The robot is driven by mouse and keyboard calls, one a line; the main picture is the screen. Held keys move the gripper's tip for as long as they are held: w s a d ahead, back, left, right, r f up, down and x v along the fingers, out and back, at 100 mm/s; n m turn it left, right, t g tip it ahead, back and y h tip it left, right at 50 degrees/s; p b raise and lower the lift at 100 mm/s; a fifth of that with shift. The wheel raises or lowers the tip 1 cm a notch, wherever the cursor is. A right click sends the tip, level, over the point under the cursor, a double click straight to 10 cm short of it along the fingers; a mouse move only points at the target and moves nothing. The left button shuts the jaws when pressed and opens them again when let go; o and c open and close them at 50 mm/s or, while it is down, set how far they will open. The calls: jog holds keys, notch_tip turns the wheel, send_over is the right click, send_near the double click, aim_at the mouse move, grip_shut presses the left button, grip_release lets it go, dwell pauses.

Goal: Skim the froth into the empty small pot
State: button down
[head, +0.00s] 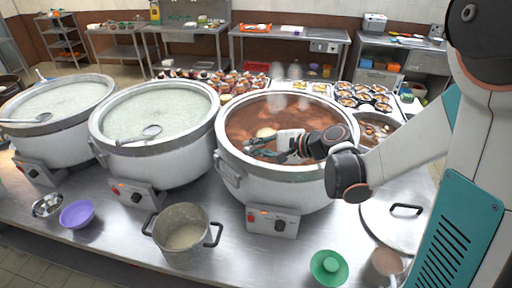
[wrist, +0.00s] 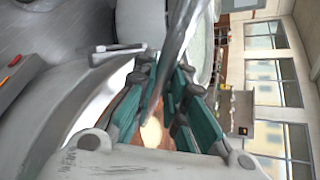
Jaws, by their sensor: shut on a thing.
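My gripper (head: 256,148) is over the right stockpot (head: 228,160), which holds brown broth (head: 250,115). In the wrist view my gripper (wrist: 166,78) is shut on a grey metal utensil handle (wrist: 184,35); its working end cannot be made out. A pale round patch (head: 265,132) shows in the broth beside the fingers, and between them in the wrist view (wrist: 151,132). I cannot tell whether it is froth. The small grey two-handled pot (head: 183,240) stands upright on the counter, front left of the stockpot; its inside looks beige.
Two stockpots of pale congee, middle (head: 150,165) and left (head: 50,140), have ladles across them. Trays of food (head: 365,97) stand behind.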

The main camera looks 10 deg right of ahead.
notch_tip(320, 180, up, 14)
jog(key=p, duration=1)
jog(key=shift+r, duration=0.15)
